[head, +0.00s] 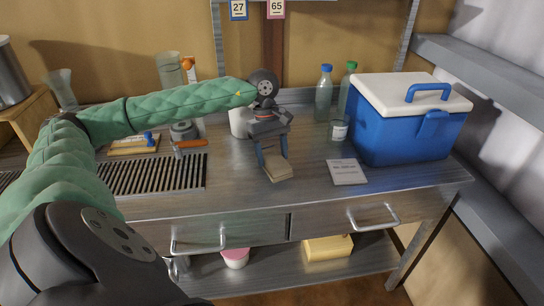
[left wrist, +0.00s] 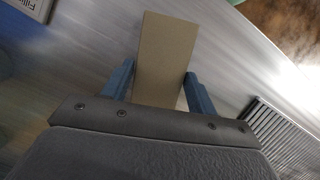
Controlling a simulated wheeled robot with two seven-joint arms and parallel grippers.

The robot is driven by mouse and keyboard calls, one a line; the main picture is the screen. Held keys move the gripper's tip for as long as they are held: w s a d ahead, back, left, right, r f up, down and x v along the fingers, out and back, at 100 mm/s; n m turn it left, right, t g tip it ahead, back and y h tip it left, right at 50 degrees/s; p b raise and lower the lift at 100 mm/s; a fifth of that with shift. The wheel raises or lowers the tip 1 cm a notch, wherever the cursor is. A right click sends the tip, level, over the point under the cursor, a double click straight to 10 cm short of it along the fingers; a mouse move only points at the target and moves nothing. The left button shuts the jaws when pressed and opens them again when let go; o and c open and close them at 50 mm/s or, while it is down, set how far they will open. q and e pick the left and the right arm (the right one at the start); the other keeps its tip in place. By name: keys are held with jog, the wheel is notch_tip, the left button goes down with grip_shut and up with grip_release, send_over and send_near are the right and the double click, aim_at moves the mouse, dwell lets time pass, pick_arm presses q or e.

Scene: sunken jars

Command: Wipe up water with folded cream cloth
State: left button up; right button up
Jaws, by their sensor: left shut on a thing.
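The folded cream cloth (head: 277,170) is a flat, tan, block-like fold on the metal counter, in the middle of the head view. My left gripper (head: 271,157) reaches down over it with its blue fingers on either side, shut on the cloth. In the left wrist view the cloth (left wrist: 165,55) extends forward from between the two blue fingers (left wrist: 157,85). I cannot make out any water on the shiny counter (head: 235,185). My right gripper is not in view.
A blue cooler (head: 400,140) with a white lid stands at the right. A printed card (head: 347,172) lies right of the cloth. Bottles (head: 323,95) and a small glass jar (head: 338,130) stand behind. A slatted drain grate (head: 155,175) is at the left.

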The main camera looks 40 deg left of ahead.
pick_arm(q)
jog(key=shift+r+p, duration=0.85)
jog(key=shift+r, duration=2.1)
